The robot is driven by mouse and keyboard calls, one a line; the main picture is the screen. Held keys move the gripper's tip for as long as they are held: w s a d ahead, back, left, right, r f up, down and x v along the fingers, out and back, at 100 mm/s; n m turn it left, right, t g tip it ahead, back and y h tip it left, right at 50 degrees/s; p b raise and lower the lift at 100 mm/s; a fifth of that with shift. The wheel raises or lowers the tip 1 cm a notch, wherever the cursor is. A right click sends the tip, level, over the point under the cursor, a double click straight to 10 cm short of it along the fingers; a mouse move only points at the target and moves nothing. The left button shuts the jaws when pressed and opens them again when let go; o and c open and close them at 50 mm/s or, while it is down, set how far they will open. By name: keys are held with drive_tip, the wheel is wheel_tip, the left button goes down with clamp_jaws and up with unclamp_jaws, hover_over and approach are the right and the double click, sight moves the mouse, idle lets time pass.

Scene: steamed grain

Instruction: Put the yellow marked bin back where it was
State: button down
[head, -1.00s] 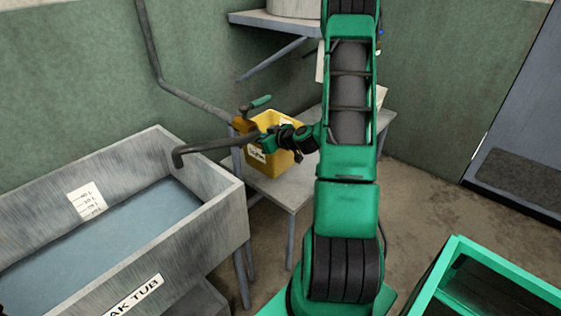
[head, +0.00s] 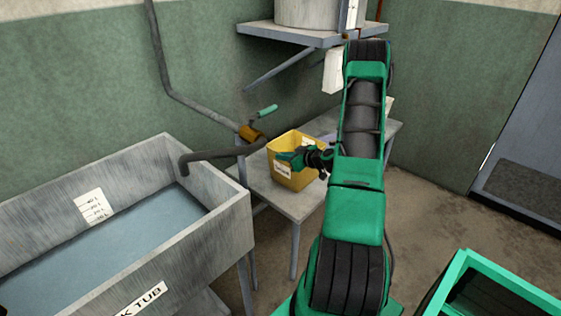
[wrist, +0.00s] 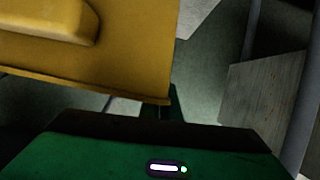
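The yellow bin (head: 298,143) has a white label on its front and is at the small grey table (head: 318,205) beside the tub. I cannot tell whether its base touches the tabletop. My gripper (head: 291,158) is at the bin's front right side, overlapping it in the head view. In the wrist view the bin (wrist: 110,55) fills the upper left, very close, with a raised yellow lip. The green gripper body lies along the bottom there. Most of the fingers are hidden, so their grip on the bin is unclear.
The grey soak tub (head: 225,215) with water stands left of the table. A bent pipe with a valve and green lever (head: 265,111) reaches out near the bin. A wall shelf (head: 285,37) holds a large pot above. A green crate (head: 490,290) is at lower right.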

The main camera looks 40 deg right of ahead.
drive_tip(key=shift+f, duration=0.65)
drive_tip(key=c, duration=2)
unclamp_jaws()
drive_tip(key=shift+f, duration=0.1)
